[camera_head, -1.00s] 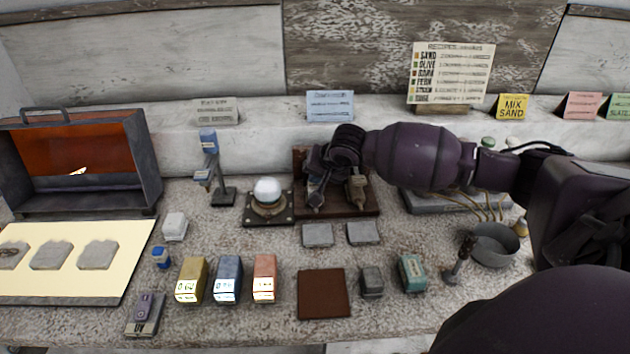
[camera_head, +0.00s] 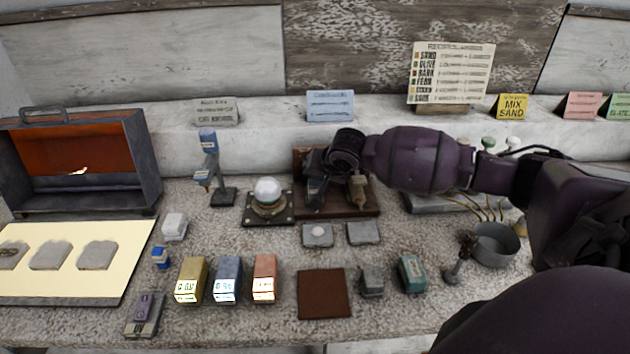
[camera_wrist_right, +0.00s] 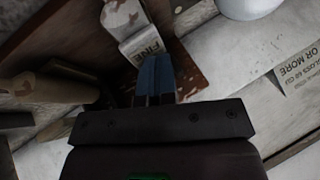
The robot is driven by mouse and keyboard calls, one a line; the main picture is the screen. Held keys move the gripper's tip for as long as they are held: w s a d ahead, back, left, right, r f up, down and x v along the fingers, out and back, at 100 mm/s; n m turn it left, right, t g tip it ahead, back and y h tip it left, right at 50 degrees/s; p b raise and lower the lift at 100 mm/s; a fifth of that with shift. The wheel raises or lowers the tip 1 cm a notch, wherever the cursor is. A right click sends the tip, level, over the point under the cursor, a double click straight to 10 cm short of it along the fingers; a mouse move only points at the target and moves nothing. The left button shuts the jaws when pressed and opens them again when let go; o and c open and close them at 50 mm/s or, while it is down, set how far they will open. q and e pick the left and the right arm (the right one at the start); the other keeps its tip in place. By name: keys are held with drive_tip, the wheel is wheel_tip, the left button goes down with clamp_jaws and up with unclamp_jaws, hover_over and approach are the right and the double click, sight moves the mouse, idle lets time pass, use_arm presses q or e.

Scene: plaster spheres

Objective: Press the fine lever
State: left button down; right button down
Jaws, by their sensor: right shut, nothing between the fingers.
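The fine lever (camera_wrist_right: 143,32) shows in the right wrist view as a worn, paint-chipped metal arm with a "FINE" label at its end. My right gripper (camera_wrist_right: 155,62) is shut and empty, its blue fingertips together right at the labelled end. I cannot tell whether they touch it. In the head view my right gripper (camera_head: 318,168) is over the left part of a brown-backed lever stand (camera_head: 343,210) and hides most of the fine lever. A second, tan lever (camera_head: 357,189) stands to its right. My left gripper is not in view.
Left of the stand is a round sphere (camera_head: 268,190) on a dark square base. In front lie two grey tiles (camera_head: 363,233), the left one (camera_head: 310,241) with a small pale round spot.

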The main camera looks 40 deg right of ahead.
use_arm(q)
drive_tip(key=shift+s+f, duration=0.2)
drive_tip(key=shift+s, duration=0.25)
use_arm(e)
drive_tip(key=shift+f, duration=0.1)
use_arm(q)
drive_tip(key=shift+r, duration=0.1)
use_arm(e)
drive_tip(key=shift+r+p, duration=0.55)
drive_tip(key=shift+r, duration=0.05)
drive_tip(key=shift+r+p, duration=0.65)
drive_tip(key=shift+p, duration=0.05)
drive_tip(key=shift+r+p, duration=0.45)
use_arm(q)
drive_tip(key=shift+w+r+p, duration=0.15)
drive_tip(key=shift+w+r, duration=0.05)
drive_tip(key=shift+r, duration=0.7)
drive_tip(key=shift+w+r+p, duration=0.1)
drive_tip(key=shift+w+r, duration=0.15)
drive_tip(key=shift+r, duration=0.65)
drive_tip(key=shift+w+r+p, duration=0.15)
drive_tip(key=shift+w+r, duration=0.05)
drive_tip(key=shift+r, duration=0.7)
use_arm(e)
drive_tip(key=shift+r, duration=0.3)
